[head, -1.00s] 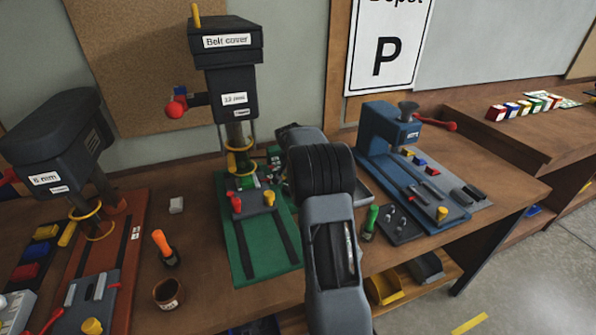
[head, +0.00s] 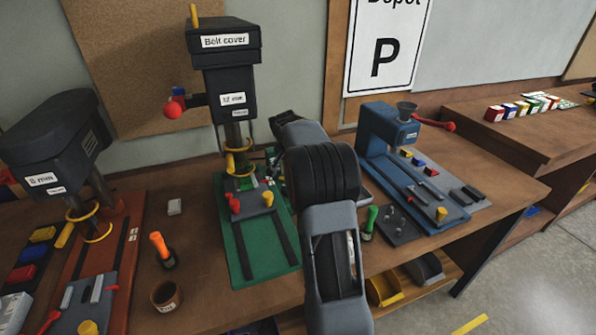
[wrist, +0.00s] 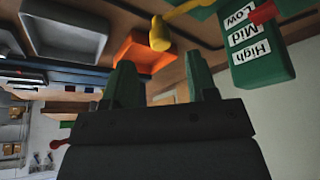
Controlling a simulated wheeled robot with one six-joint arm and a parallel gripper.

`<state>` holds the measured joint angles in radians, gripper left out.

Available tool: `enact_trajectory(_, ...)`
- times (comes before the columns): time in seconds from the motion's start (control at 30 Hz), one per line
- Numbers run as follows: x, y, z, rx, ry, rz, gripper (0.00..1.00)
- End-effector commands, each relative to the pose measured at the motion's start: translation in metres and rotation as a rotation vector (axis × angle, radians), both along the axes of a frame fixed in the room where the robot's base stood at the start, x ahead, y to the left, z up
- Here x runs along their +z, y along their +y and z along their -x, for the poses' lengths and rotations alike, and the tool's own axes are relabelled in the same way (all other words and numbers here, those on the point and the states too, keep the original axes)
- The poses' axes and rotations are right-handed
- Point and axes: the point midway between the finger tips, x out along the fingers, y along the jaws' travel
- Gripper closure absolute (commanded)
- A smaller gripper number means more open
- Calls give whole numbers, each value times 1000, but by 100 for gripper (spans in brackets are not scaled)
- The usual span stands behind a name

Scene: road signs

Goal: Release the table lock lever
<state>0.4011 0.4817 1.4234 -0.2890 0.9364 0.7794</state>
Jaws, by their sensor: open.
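The drill press (head: 227,98) with the green base (head: 243,245) stands left of my arm in the head view. A red-knobbed handle (head: 175,107) sticks out from its head. Its grey table has small red knobs (head: 234,203) and a yellow knob (head: 268,198). No lever is labelled as the table lock, so I cannot tell which it is. In the wrist view my gripper (wrist: 160,82) is open, its two green fingers apart with nothing seen between them. A yellow-knobbed lever (wrist: 160,36) shows just beyond the fingertips.
A green box labelled High, Mid, Low (wrist: 254,50), an orange block (wrist: 133,50) and a grey tray (wrist: 65,30) are near the gripper. A blue press (head: 385,140) stands right of my arm. An orange-handled tool (head: 160,248) and brown cup (head: 166,294) stand left.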

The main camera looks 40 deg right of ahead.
Motion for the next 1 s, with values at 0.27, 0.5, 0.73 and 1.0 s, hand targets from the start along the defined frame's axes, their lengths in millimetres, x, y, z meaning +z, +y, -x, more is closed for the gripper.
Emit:
enact_trajectory(0.27, 51, 18, 10, 0, -3, 1, 48)
enact_trajectory(0.5, 75, 27, 15, -1, -2, 0, 48)
enact_trajectory(0.73, 81, 29, 17, -1, 0, -1, 48)
enact_trajectory(1.0, 81, 29, 17, -1, 0, -1, 48)
